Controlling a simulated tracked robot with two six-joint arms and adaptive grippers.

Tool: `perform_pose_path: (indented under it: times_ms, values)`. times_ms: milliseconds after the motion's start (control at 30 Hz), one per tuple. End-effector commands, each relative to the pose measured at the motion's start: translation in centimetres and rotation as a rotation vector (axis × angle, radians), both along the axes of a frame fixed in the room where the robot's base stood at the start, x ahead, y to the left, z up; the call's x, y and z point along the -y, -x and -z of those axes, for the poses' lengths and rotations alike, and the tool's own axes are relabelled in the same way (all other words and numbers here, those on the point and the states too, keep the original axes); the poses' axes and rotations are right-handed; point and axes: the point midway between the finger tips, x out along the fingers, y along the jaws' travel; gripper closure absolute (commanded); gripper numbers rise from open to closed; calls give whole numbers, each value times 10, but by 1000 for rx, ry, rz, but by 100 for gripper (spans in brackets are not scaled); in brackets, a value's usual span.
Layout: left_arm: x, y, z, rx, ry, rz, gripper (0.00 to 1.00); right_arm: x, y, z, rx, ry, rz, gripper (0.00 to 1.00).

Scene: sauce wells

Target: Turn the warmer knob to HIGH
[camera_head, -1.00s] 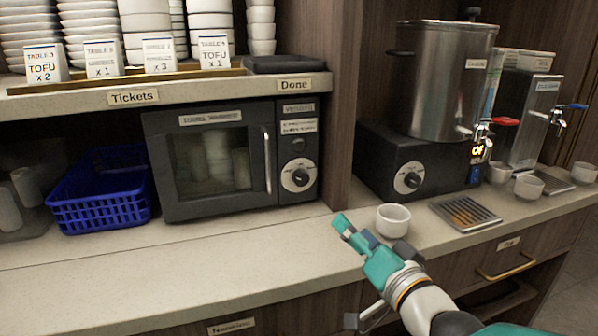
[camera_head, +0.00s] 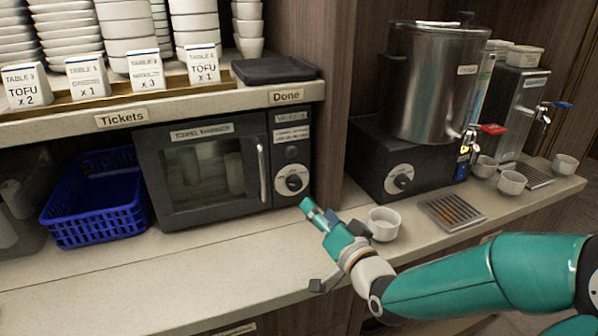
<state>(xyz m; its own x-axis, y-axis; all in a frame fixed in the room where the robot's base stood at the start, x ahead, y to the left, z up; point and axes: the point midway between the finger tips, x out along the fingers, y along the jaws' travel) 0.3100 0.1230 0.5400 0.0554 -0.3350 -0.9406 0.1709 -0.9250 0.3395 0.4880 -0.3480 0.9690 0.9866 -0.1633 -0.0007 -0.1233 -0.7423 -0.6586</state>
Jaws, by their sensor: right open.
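The dark warmer (camera_head: 207,170) stands on the counter under the shelf, with a glass door and a label on top. Its round knob (camera_head: 292,181), with a pale dial, is low on the panel right of the door handle; I cannot read its setting. My right gripper (camera_head: 325,214) is open and empty over the counter, just below and right of the knob and apart from it. Its teal fingers point up and left toward the warmer's lower right corner. My left gripper is not in view.
A white bowl (camera_head: 383,224) stands close to the right of my gripper. A metal urn (camera_head: 433,85) on a black base with another knob (camera_head: 401,180) stands to the right. A drip tray (camera_head: 451,212) and a blue basket (camera_head: 92,230) flank the area. The front counter is clear.

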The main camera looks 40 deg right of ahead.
Motion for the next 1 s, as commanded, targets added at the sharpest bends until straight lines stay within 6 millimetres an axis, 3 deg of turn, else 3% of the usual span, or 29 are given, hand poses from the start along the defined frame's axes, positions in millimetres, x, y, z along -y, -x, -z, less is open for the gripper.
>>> perform_pose_path:
  times_ms: [33, 233, 600, 800, 1000]
  values:
    - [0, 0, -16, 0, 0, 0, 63, 1, -5, -6, -7, -2, 0, 37]
    - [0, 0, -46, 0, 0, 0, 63, 4, -21, -5, -6, -2, 1, 37]
    - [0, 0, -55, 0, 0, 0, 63, 16, -88, 0, 1, 0, 2, 37]
    - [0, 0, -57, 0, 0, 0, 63, 18, -102, 0, 0, -1, 3, 37]
    - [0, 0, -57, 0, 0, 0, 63, 19, -103, 1, 0, -1, 3, 37]
